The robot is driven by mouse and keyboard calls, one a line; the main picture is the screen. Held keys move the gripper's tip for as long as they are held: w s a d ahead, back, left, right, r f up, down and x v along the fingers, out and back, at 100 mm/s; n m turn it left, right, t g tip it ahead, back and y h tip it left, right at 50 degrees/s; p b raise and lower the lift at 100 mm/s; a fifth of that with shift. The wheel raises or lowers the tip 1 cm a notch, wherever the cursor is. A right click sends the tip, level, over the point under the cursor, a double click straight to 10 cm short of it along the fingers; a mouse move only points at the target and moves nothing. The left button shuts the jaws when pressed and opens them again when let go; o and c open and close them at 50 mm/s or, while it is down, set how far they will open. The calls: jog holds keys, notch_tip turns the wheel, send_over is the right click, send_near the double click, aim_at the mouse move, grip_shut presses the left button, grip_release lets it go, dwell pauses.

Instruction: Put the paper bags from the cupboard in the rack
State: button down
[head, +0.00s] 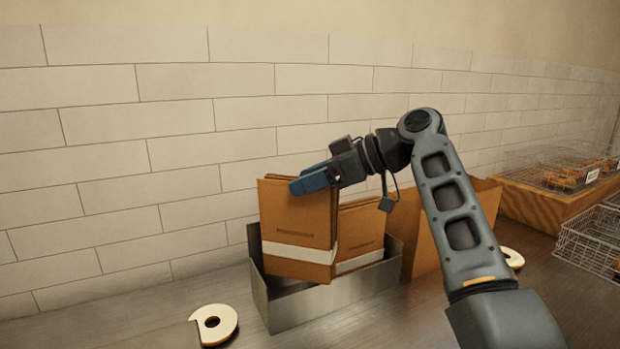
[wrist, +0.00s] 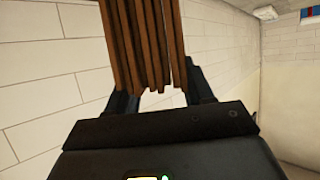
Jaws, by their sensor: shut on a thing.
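My gripper (head: 312,182) is shut on a bundle of brown paper bags (head: 298,218) with a white band around it. In the wrist view the edges of several stacked bags (wrist: 145,45) show between the fingers. The bundle is upright, with its lower part inside or just over the left part of the metal rack (head: 322,306). I cannot tell whether its bottom touches the rack floor. A second banded bundle of paper bags (head: 361,232) stands in the rack to its right, partly hidden behind the held bundle.
A large brown open bag or box (head: 425,245) stands right of the rack, partly behind my arm. A bagel-shaped piece (head: 213,324) lies front left and another (head: 512,258) lies at right. Wire baskets (head: 592,240) and a wooden tray (head: 540,203) stand far right. A tiled wall is behind.

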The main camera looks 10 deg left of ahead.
jog(key=shift+f, duration=0.3)
jog(key=shift+f+b, duration=0.25)
jog(key=shift+b, duration=0.05)
jog(key=shift+c, duration=2.1)
grip_release()
jog(key=shift+r+p, duration=0.35)
jog(key=shift+r, duration=0.1)
jog(key=b+v, duration=0.3)
jog(key=v, duration=0.9)
jog(key=shift+f, duration=0.15)
